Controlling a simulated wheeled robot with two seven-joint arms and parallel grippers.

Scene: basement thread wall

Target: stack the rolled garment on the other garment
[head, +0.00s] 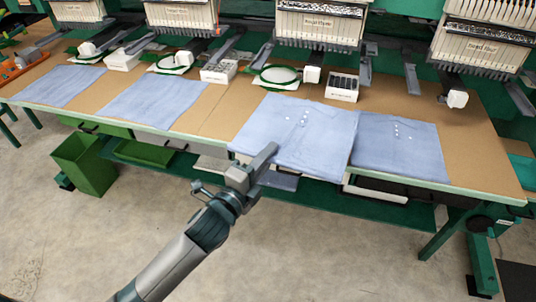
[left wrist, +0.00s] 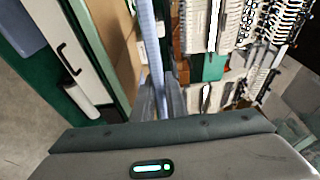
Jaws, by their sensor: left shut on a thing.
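My left gripper (head: 268,156) is shut on the near edge of a light blue buttoned garment (head: 305,130). This garment looks flat and spread out, and its near edge reaches over the table's front edge. In the left wrist view the held garment (left wrist: 157,50) shows edge-on as a thin blue sheet between the fingers (left wrist: 162,100). Another blue buttoned garment (head: 405,150) lies flat on the table just to the right, and the held one overlaps its left side in the picture. No garment looks rolled. My right gripper is out of view.
Two more flat blue garments (head: 155,100) and (head: 62,87) lie further left on the brown table (head: 215,122). Embroidery machine heads (head: 320,25), green hoops (head: 278,75) and a box of dark spools (head: 342,86) stand behind. A green bin (head: 85,163) stands on the floor.

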